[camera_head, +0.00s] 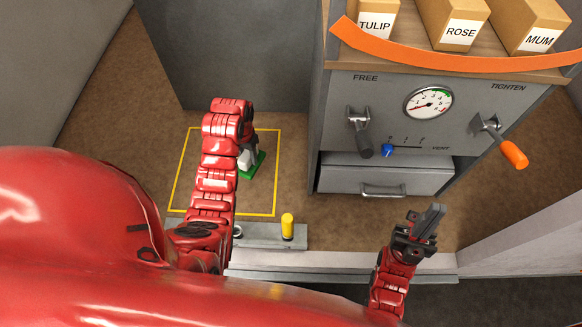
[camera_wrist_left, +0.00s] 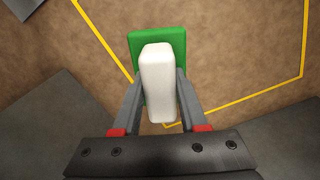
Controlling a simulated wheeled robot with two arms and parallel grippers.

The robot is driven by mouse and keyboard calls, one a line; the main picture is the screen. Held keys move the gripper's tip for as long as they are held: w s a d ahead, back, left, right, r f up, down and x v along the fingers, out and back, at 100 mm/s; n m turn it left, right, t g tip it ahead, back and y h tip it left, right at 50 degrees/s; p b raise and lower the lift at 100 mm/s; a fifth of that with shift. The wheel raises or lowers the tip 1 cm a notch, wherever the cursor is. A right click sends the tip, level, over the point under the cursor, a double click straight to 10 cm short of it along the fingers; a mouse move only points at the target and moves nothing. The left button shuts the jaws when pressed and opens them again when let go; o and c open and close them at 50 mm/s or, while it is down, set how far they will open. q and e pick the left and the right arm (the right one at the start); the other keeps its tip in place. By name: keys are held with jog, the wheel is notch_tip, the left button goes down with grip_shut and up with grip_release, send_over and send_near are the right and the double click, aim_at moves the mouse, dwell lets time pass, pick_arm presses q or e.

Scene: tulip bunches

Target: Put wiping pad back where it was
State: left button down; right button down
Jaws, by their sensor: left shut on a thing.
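The wiping pad has a green base and a white block-shaped handle. In the head view the pad (camera_head: 254,168) is partly hidden behind my left gripper (camera_head: 244,155). In the left wrist view the green base (camera_wrist_left: 148,36) lies beyond the white handle (camera_wrist_left: 158,80). My left gripper (camera_wrist_left: 160,112) is shut on the handle, one finger on each side. The pad appears inside the yellow outline (camera_head: 276,180) on the brown ground; its height above it is unclear. My right gripper (camera_head: 428,222) is far from the pad, low on the right, and holds nothing visible.
A yellow peg (camera_head: 287,226) stands on a grey ledge (camera_head: 262,238) in front of the outline. A grey cabinet (camera_head: 335,115) with a gauge, handles and drawer (camera_head: 385,178) stands to the right. Labelled boxes (camera_head: 460,25) sit on top behind an orange strip (camera_head: 440,58).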

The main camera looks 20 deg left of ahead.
pick_arm(q)
jog(key=w+d+f, duration=0.1)
jog(key=d, duration=0.3)
jog(key=w+d+f, duration=0.1)
jog(key=d, duration=0.3)
jog(key=w+d+f, duration=0.1)
jog(key=d, duration=0.3)
jog(key=shift+w+d+f+p, duration=0.15)
jog(key=shift+w+d+p, duration=0.2)
notch_tip(320, 180, down, 3)
jog(key=shift+s+r+p, duration=0.1)
jog(key=shift+r+p, duration=0.1)
jog(key=shift+p, duration=0.35)
jog(key=shift+d+f+p, duration=0.1)
jog(key=shift+f+p, duration=0.2)
jog(key=shift+d+f, duration=0.1)
jog(key=shift+f, duration=0.2)
